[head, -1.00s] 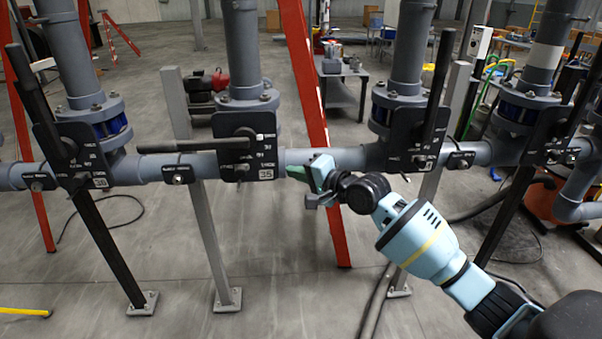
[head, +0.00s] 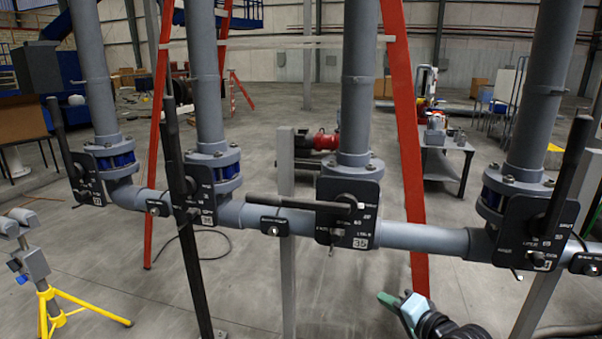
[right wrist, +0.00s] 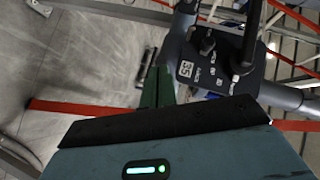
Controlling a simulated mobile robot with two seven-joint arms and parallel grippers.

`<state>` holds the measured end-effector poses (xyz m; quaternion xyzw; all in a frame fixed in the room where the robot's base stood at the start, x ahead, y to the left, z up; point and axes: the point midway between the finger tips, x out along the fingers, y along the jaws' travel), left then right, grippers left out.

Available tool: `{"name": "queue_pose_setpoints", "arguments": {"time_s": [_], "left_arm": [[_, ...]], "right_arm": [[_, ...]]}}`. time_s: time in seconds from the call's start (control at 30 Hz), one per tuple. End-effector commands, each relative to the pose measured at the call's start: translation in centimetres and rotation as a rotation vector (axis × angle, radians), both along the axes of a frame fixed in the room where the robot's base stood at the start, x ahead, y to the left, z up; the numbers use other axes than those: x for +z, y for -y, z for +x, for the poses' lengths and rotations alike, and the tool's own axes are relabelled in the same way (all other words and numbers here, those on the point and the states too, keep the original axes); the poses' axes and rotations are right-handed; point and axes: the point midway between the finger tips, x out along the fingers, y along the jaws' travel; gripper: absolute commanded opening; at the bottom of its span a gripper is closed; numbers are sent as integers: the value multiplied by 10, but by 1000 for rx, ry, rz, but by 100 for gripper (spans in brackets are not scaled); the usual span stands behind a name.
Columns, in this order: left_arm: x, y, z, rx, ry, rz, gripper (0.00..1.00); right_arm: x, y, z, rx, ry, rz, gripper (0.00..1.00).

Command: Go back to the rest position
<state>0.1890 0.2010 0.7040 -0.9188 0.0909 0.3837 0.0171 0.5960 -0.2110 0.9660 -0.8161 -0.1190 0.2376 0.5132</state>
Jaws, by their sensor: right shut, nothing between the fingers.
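My right gripper (head: 388,299) shows at the bottom of the head view, below the horizontal grey pipe and right of the plate marked 35. Only its green fingertip part and a piece of my light blue and black wrist show. In the right wrist view its green fingers (right wrist: 157,88) are together with nothing between them. The plate marked 35 (head: 349,213) carries a black lever lying level to the left; it also shows in the right wrist view (right wrist: 200,68), beyond the fingers. The gripper looks apart from pipe and plate. My left gripper is out of view.
The horizontal pipe (head: 425,237) crosses the head view, with several upright pipes and black levers. A red ladder (head: 408,140) stands behind it. A yellow-legged stand (head: 40,275) is at the lower left. A grey table (head: 448,150) is further back. Open floor lies between.

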Motion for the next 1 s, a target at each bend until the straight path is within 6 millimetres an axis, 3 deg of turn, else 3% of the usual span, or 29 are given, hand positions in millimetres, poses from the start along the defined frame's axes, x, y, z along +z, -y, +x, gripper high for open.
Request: {"name": "queue_pose_setpoints", "arguments": {"time_s": [0.03,0.2,0.5,0.8,1.0], "left_arm": [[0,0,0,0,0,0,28],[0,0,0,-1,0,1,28],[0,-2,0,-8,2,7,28],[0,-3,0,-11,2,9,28],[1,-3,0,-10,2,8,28]], "right_arm": [[-29,-6,-19,10,-10,-44,0],[-100,-16,-78,42,-4,-225,0],[-196,-22,-203,121,-19,-560,0],[-250,-15,-340,255,-68,-904,0],[-260,-9,-395,332,-90,-1047,0]]}}
